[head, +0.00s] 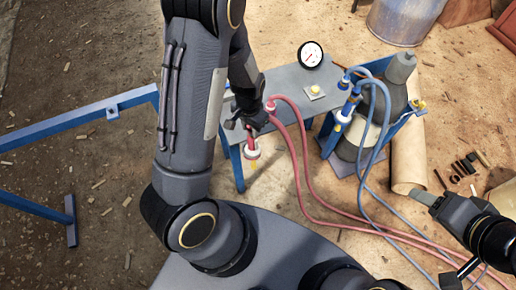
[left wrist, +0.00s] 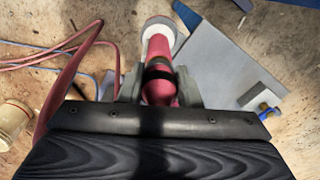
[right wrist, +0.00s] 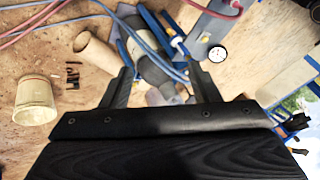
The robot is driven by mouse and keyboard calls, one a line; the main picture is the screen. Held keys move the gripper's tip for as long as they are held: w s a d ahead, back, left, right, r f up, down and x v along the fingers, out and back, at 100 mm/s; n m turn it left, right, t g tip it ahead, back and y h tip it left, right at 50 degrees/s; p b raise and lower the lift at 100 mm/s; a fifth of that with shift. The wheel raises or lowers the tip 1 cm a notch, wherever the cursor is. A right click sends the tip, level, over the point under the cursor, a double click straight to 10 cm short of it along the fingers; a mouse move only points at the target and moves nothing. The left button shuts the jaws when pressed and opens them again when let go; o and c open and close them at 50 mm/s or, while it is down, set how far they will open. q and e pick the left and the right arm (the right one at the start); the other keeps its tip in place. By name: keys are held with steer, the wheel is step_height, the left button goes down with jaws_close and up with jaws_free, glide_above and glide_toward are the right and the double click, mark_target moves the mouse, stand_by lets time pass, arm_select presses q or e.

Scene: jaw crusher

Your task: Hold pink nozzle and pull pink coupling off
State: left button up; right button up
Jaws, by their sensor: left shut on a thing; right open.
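My left gripper (head: 254,124) is shut on a pink cylindrical fitting at the front edge of the grey bench. In the left wrist view the pink fitting (left wrist: 160,90) sits between both fingers, with a dark band across it and a white collar (left wrist: 160,24) beyond. In the head view the white collar (head: 251,150) shows just below the fingers. I cannot tell nozzle from coupling here. Pink hoses (head: 285,140) run beside this gripper; one end (head: 270,105) is at its right. My right gripper (head: 428,197) is open and empty, away to the lower right, fingers apart in its wrist view (right wrist: 163,82).
The grey bench (head: 285,82) bears a gauge (head: 311,54) and a yellow button (head: 315,90). Blue hoses (head: 372,130) hang by a grey machine (head: 400,70) to the right. A tan roll (head: 408,160) and dark rods (head: 462,168) lie on the floor. Blue rails (head: 75,118) stand left.

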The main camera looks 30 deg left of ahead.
steer(key=w+a+f+m+t, duration=0.1)
steer(key=w+a+f+m, duration=0.15)
steer(key=w, duration=0.55)
steer(key=w+a+f+m+t, duration=0.15)
steer(key=w+a, duration=0.25)
steer(key=w, duration=0.5)
steer(key=w+a+f+m+y, duration=0.35)
steer(key=w+a+f, duration=0.25)
steer(key=a+f, duration=0.45)
steer(key=s+a+f+m+t+y, duration=0.1)
steer(key=s+a+f+m+y, duration=0.2)
steer(key=a, duration=0.4)
steer(key=a+f+m+y, duration=0.1)
steer(key=a+f+m, duration=0.2)
steer(key=a+f, duration=0.35)
steer(key=s+a+f+m+t+y, duration=0.1)
steer(key=s+a+f+m+t, duration=0.1)
steer(key=s+a+f+m, duration=0.3)
steer(key=s+a+f+m+t+y, duration=0.1)
steer(key=s+a+f+m+t, duration=0.15)
steer(key=s+m, duration=0.45)
steer(key=shift+n+g+h, duration=0.25)
steer(key=shift+n+g, duration=0.2)
steer(key=shift+g, duration=0.05)
steer(key=x, duration=1.1)
steer(key=shift+s+a+r, duration=0.15)
steer(key=shift+a+r, duration=0.05)
steer(key=shift+a, duration=0.15)
steer(key=c, duration=1.2)
